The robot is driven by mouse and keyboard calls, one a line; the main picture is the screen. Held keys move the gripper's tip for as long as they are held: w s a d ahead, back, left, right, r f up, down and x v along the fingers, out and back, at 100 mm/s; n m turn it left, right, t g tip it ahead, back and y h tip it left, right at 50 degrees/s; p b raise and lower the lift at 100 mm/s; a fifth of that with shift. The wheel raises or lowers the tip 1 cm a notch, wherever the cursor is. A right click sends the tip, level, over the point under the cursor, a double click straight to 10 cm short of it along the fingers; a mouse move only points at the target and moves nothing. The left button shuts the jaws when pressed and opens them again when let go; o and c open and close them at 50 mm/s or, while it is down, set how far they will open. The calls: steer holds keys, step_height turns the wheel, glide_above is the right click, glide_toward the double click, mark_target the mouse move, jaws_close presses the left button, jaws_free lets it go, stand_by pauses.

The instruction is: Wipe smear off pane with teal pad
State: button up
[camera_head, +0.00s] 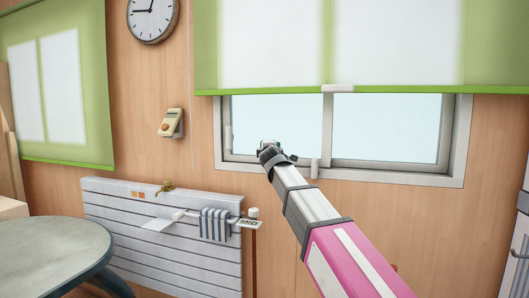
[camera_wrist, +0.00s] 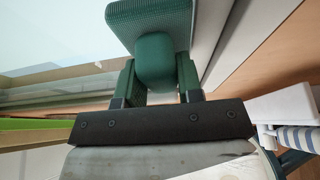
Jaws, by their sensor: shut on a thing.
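The window has a left pane (camera_head: 285,115) and a right pane (camera_head: 390,128) in a grey frame, below a half-lowered green blind. My gripper (camera_head: 270,150) is at the lower part of the left pane in the head view. In the wrist view my gripper (camera_wrist: 157,80) is shut on the teal pad (camera_wrist: 150,18), with the pad's rounded grip between the two fingers. The pad's ribbed face block points away from my gripper, close to the pane and frame edge. I cannot tell whether it touches the glass. I cannot make out a smear in either view.
A white radiator (camera_head: 120,225) is below left of the window, with a striped cloth (camera_head: 214,224) on its rail. A round table (camera_head: 50,250) stands at the lower left. A clock (camera_head: 152,15) and a small wall device (camera_head: 171,123) are on the wood wall.

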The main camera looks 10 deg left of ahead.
steer(key=shift+s, duration=0.1)
steer(key=shift+s+a, duration=0.1)
steer(key=shift+s, duration=0.6)
steer(key=s, duration=0.5)
steer(key=shift+a, duration=0.2)
stand_by(0.3)
